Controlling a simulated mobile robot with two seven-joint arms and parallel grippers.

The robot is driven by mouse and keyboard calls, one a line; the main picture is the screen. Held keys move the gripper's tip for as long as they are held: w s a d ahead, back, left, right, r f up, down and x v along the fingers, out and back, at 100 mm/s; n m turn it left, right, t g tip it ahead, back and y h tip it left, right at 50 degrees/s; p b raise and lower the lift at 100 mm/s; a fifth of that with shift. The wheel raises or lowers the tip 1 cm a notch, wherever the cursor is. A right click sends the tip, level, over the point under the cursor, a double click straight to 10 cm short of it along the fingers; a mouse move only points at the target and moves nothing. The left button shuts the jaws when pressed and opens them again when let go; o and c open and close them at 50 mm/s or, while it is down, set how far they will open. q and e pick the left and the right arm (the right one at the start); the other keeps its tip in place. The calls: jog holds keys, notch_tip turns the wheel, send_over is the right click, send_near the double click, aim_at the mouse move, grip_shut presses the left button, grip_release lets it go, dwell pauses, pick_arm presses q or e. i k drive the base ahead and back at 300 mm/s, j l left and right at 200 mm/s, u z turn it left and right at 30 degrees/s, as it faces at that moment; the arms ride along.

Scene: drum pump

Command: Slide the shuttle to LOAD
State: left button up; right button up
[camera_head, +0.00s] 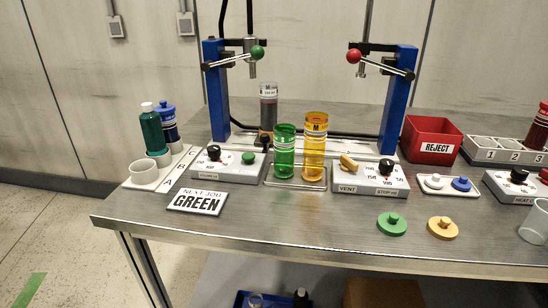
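No gripper of mine shows in the head view. I cannot read a LOAD label and cannot say for sure which part is the shuttle. A clear cylinder with dark contents (268,107) stands at the back, between two blue posts, near the left blue post (216,92). A dark knob-like part (264,138) is at its foot. A pale rail or base (345,148) runs behind the front items toward the right blue post (398,100). The green cylinder (285,152) and yellow cylinder (314,147) stand in front and hide part of the rail.
A left control box (228,172) and a VENT control box (372,188) flank the cylinders. A sign (197,202) reads NEXT JOB GREEN. A red REJECT bin (431,139) stands right. Green (392,225) and yellow (442,228) lids lie near the front. The front middle table is clear.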

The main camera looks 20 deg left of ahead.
aim_at(265, 139)
jog(key=i+j+u, duration=0.15)
jog(key=i, duration=0.4)
jog(key=k+u, duration=0.1)
jog(key=u, duration=0.95)
